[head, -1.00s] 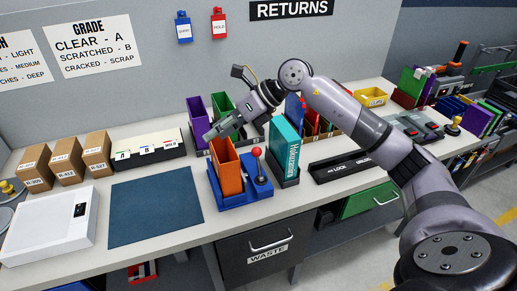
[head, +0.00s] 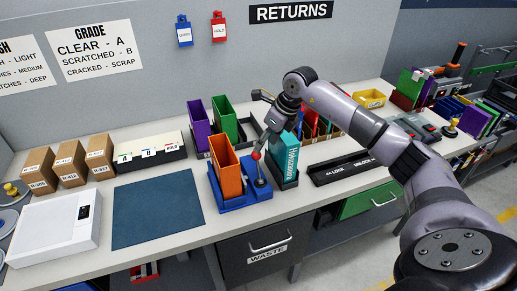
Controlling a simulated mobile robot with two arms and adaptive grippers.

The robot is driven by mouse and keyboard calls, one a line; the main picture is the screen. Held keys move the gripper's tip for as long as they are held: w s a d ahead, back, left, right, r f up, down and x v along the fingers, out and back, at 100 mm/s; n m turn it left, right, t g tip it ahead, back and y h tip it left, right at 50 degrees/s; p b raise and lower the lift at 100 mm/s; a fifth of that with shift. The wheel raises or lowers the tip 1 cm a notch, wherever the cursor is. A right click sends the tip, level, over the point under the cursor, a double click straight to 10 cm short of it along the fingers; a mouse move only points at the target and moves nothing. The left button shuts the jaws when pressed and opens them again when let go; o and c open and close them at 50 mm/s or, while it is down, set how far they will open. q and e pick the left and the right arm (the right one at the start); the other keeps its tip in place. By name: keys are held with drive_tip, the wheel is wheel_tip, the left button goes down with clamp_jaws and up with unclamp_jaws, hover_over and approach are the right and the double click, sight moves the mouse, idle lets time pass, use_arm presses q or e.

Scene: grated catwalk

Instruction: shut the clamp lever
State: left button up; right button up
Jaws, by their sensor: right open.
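The clamp lever (head: 258,171) is a thin upright rod with a red ball knob (head: 256,156) on top. It stands at the right side of a blue clamp fixture (head: 232,200) on the bench. An orange open-topped box (head: 227,177) sits in the fixture, left of the lever. My right gripper (head: 262,147) points down at the knob from above and behind. Its jaws are open, and its fingertips overlap the knob's upper edge in the picture; I cannot tell whether they touch it. My left gripper is out of view.
A teal binder (head: 291,158) stands close at the right of the lever, partly behind my gripper. A black lock/unlock strip (head: 345,169) lies further right. Purple (head: 199,122) and green (head: 224,115) boxes stand behind. A blue mat (head: 157,210) lies clear at left.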

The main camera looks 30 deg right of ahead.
sight(258, 166)
drive_tip(key=p+x, duration=0.1)
drive_tip(key=x, duration=0.5)
drive_tip(key=shift+f, duration=0.1)
clamp_jaws()
idle(0.5)
